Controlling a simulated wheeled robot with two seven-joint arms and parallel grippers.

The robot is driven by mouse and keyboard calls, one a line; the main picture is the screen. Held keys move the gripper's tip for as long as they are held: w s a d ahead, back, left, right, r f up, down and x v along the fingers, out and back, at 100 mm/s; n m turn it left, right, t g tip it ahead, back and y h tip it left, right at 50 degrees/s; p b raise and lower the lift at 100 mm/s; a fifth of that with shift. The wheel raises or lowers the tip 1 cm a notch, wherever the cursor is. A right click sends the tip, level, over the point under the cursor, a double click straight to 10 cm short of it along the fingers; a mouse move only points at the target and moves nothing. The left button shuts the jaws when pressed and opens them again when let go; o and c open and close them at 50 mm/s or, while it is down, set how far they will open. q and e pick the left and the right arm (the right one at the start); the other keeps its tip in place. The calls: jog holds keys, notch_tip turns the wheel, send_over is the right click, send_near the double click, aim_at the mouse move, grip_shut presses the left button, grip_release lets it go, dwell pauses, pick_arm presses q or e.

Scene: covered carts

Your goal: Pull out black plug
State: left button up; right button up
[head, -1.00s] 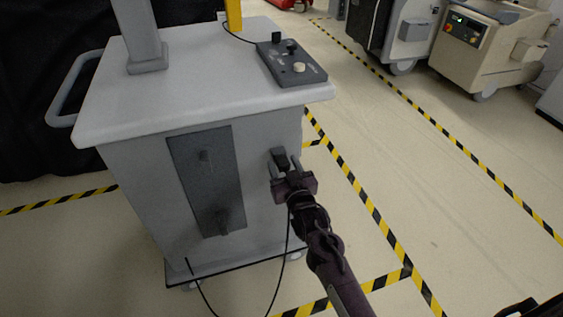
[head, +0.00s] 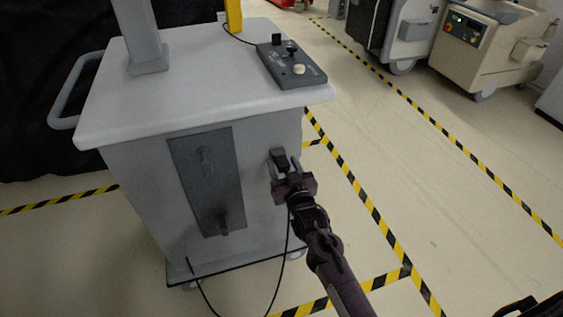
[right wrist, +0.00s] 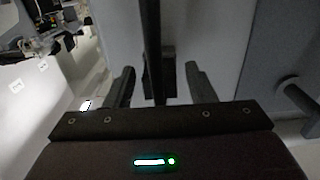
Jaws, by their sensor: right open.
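The black plug (head: 279,157) sits at the upper right of the grey cart's front panel, with a black cable (head: 288,232) hanging down below it. My right gripper (head: 285,168) is open at the plug, its fingers partly overlapping it in the head view. In the right wrist view the plug (right wrist: 160,68) lies between the two spread fingertips of the gripper (right wrist: 160,80), with a visible gap on each side. The cable (right wrist: 151,30) crosses in front of the plug there. Whether a finger touches the plug cannot be told. My left gripper is not in view.
The grey cart (head: 130,105) has a dark panel (head: 206,180) with two knobs left of the plug. A control box (head: 291,65) lies on its top. Beige machines (head: 485,45) stand at the back right. The floor right of the cart is clear, marked with striped tape.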

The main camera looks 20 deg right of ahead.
grip_shut()
dwell(0.3)
jog(key=shift+s, duration=0.1)
jog(key=s+p, duration=0.4)
jog(key=s, duration=0.1)
jog(key=shift+s+d, duration=0.1)
jog(key=shift+s, duration=0.3)
dwell(0.7)
